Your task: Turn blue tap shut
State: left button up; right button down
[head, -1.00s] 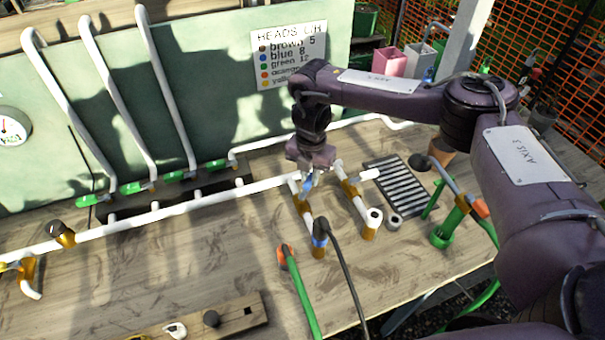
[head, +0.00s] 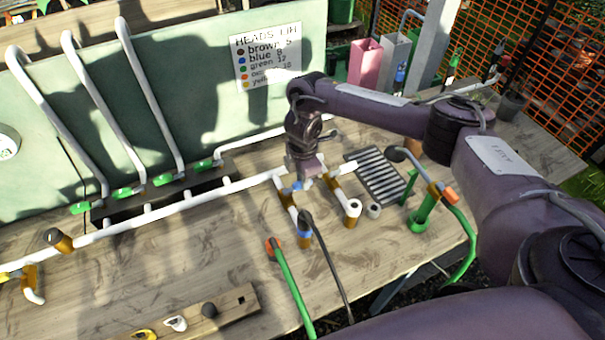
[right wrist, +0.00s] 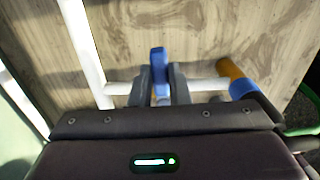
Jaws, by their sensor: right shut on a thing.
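The blue tap is a small blue lever on the white pipe branch. In the right wrist view the blue tap (right wrist: 158,62) sits between the two fingers of my right gripper (right wrist: 160,85), which is shut on it. In the head view the right gripper (head: 302,180) reaches down over the pipe, and a bit of the blue tap (head: 297,187) shows at its fingertips. Below the tap the branch ends in a brown fitting with a blue collar (head: 305,232), where a dark hose joins. My left gripper is not in view.
A second white branch with a brown fitting (head: 352,208) stands close to the right. A black grate (head: 380,175) and a green holder (head: 422,212) lie beyond it. A green hose with an orange end (head: 290,285) lies in front.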

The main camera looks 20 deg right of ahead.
jog(key=shift+s+m, duration=0.1)
jog(key=shift+m, duration=0.2)
jog(key=c, duration=1.4)
grip_release()
jog(key=shift+o, duration=0.2)
notch_tip(320, 180, up, 8)
jog(key=shift+f+p, duration=0.1)
jog(key=shift+p, duration=0.35)
jog(key=shift+s, duration=0.1)
